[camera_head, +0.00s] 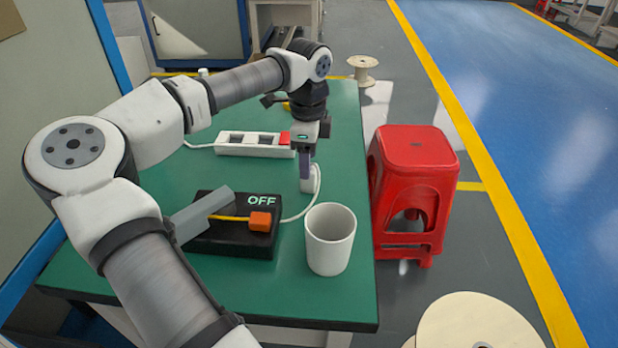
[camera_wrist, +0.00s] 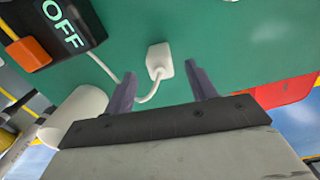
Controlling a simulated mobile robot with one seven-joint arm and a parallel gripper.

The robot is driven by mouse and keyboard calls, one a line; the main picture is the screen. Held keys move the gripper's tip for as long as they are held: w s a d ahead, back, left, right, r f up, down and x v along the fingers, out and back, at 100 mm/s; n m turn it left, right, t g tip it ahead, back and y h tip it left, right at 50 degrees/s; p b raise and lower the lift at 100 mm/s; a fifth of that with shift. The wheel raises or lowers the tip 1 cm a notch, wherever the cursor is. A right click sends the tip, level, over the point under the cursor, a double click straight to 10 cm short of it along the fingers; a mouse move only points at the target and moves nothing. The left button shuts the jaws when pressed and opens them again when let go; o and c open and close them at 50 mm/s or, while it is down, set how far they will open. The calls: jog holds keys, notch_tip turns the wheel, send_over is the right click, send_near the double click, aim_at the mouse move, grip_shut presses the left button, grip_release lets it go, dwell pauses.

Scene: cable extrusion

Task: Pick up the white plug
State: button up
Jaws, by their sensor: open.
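The white plug (camera_wrist: 159,59) lies on the green table, with its white cable curving away toward the black OFF box (camera_wrist: 55,30). In the head view the plug (camera_head: 312,180) is near the table's right edge, partly hidden by a gripper finger. My gripper (camera_wrist: 160,85) is open, with its two dark fingers apart. In the wrist view the plug shows between and just beyond the fingertips, and nothing is held. In the head view my gripper (camera_head: 306,172) points down at the plug.
A white cup (camera_head: 330,240) stands in front of the plug. The black OFF box (camera_head: 236,240) with an orange switch is to the left. A white power strip (camera_head: 240,143) lies behind. A red stool (camera_head: 414,185) stands beyond the table's right edge. Green table (camera_head: 200,295) is bare at front.

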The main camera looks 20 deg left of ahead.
notch_tip(320, 180, down, 5)
jog(key=shift+p, duration=0.35)
jog(key=c, duration=1.1)
jog(key=shift+r, duration=0.1)
